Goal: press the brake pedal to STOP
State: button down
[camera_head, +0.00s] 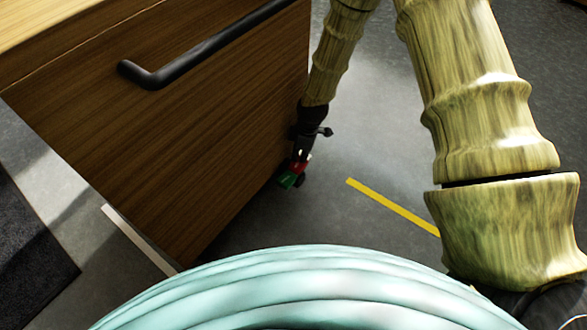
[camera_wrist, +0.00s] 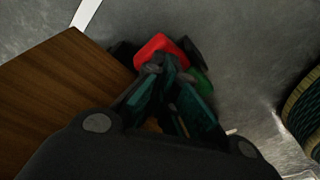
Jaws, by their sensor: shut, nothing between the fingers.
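The brake pedal shows as a red pad (camera_head: 301,166) and a green pad (camera_head: 287,180) low at the cabinet's bottom corner, just above the floor. In the wrist view the red pad (camera_wrist: 160,47) lies just beyond my fingertips, and the green pad (camera_wrist: 201,82) is to their right, partly hidden by a finger. My gripper (camera_head: 299,156) reaches down beside the wooden cabinet. Its fingers are shut and empty, with the tips (camera_wrist: 166,64) at the near edge of the red pad. I cannot tell whether they touch it. No lettering is readable.
The wooden cabinet (camera_head: 190,150), with a black bar handle (camera_head: 210,48), stands close at the left of my arm. Open grey floor (camera_head: 350,150) with a yellow line (camera_head: 392,207) lies to the right. A dark mat (camera_head: 30,255) is at far left.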

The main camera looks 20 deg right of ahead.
jog(key=shift+f, duration=0.8)
dwell(0.6)
jog(key=shift+r+p, duration=3.25)
jog(key=shift+r, duration=0.3)
jog(key=shift+s+d, duration=0.1)
